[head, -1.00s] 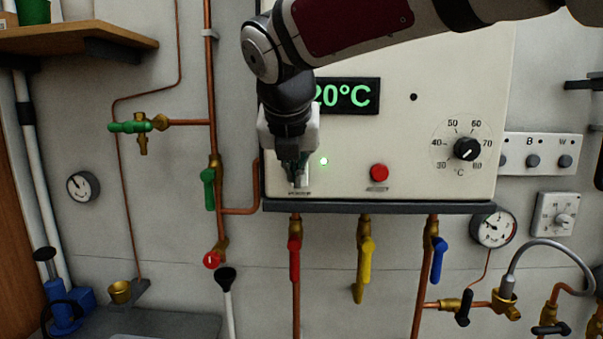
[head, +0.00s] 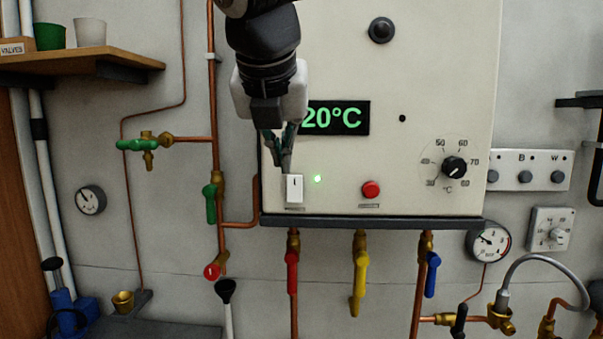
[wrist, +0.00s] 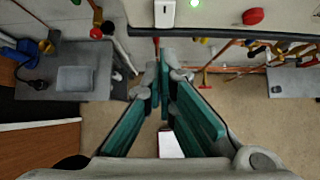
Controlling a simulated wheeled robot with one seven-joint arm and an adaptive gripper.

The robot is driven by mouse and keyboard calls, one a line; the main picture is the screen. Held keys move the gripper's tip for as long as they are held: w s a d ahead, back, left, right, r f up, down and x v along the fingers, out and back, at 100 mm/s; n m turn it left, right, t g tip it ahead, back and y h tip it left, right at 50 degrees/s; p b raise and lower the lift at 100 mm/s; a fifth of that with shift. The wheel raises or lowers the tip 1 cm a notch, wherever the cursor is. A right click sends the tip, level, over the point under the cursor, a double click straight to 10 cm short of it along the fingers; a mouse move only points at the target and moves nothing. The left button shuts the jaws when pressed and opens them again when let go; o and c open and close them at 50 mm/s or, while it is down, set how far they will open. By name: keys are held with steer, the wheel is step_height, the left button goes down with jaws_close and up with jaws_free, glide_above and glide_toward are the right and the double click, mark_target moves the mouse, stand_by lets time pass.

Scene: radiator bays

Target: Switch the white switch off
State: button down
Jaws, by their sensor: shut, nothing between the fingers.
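The white switch (head: 294,188) is a rocker on the lower left of the cream boiler panel (head: 435,60). It also shows at the top of the wrist view (wrist: 165,13). A mark shows on its upper half. A green light (head: 318,179) glows just right of it. My gripper (head: 285,168) is shut and empty, with its fingertips just above the switch in the head view. In the wrist view the gripper's fingertips (wrist: 163,55) lie below the switch, apart from it in the picture. I cannot tell whether they touch the panel.
The display (head: 335,118) reads 20°C. A red button (head: 371,190) and a dial (head: 454,168) sit to the right on the panel. A dark ledge (head: 370,222) runs below, with red, yellow and blue valve handles under it. Copper pipes stand at the left.

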steer(key=shift+s+r, duration=0.35)
steer(key=shift+r, duration=0.1)
steer(key=shift+f+b, duration=0.15)
steer(key=shift+b, duration=0.15)
steer(key=f+g+b, duration=0.1)
steer(key=b, duration=0.1)
steer(key=shift+s+a+b, duration=0.1)
steer(key=shift+s+b, duration=0.2)
steer(key=shift+b, duration=0.05)
